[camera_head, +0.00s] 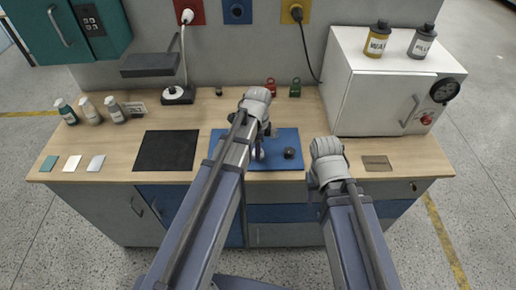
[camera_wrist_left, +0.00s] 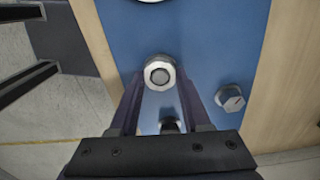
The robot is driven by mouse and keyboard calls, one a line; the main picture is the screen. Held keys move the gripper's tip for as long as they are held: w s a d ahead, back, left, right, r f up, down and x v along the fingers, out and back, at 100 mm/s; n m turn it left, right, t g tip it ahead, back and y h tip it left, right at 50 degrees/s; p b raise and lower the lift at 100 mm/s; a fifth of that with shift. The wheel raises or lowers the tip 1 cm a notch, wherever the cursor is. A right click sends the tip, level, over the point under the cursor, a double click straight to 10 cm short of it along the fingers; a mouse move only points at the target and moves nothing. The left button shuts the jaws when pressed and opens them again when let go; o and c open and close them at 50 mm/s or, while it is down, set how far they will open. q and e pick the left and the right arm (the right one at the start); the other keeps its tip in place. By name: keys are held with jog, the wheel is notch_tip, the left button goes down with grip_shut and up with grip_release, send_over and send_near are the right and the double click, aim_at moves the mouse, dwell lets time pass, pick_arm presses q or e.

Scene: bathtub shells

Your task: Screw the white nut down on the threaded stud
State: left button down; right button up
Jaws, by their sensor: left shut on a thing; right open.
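The white nut (camera_wrist_left: 160,73) is a pale ring around the grey round end of the threaded stud (camera_wrist_left: 160,76) on the blue board (camera_wrist_left: 205,45). The stud's end shows in the nut's opening; its threads and the depth of the nut are hidden from above. My left gripper (camera_wrist_left: 158,88) is shut on the nut, one finger on each side. In the head view, my left gripper (camera_head: 260,145) reaches down over the blue board (camera_head: 222,152), partly hidden by its arm. My right gripper (camera_head: 313,183) is open near the bench's front edge, right of the board; its fingers are hard to make out.
A hex-shaped piece (camera_wrist_left: 230,98) stands on the board beside my left gripper. A dark round knob (camera_head: 290,153) is on the board's right part. A black mat (camera_head: 166,150) lies left, a brown plate (camera_head: 376,163) right. A white cabinet (camera_head: 365,95) stands back right.

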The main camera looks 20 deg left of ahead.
pick_arm(q)
jog(key=m, duration=0.6)
jog(key=shift+m, duration=0.4)
jog(key=m, duration=0.5)
jog(key=shift+m, duration=0.3)
jog(key=shift+c, duration=1.4)
grip_release()
jog(key=shift+c, duration=0.8)
jog(key=n, duration=1.3)
